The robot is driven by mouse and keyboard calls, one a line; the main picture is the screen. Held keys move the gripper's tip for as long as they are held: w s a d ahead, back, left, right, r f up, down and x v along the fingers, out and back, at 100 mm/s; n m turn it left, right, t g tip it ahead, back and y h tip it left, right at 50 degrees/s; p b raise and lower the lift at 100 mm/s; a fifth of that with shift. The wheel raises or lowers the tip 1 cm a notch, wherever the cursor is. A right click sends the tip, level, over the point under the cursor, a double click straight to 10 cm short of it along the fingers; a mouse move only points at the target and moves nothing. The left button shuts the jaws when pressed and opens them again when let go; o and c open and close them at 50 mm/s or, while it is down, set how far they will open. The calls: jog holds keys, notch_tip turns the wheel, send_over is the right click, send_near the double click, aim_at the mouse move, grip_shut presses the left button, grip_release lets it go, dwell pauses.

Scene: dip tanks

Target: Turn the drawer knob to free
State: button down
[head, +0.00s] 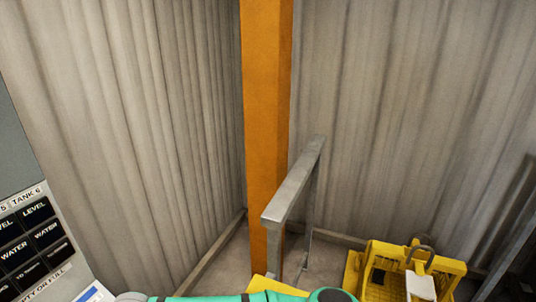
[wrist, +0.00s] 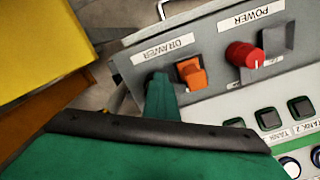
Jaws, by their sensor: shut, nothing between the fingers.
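The drawer knob (wrist: 193,76) is a small orange knob on a grey control panel, just below the "DRAWER" label (wrist: 170,48) in the wrist view. My gripper (wrist: 159,82) shows as a narrow green tip beyond its broad green body and black edge strip. The fingers are shut and empty. The tip appears just left of the orange knob in the picture; I cannot tell whether it touches it. The knob's lower left side is close to the tip. The head view shows neither the knob nor the fingertips.
A red knob (wrist: 243,55) under the "POWER" label sits right of the drawer knob, with tank buttons (wrist: 268,120) below. In the head view, an orange post (head: 266,120), a grey rail (head: 294,180) and a yellow basket (head: 385,258) stand by corrugated walls.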

jog(key=shift+w+d+r, duration=0.1)
jog(key=shift+w+d, duration=0.2)
jog(key=shift+w, duration=0.3)
jog(key=shift+s, duration=0.2)
jog(key=shift+s+d, duration=0.15)
jog(key=shift+s, duration=0.05)
jog(key=shift+s+r, duration=0.15)
jog(key=shift+r, duration=2.75)
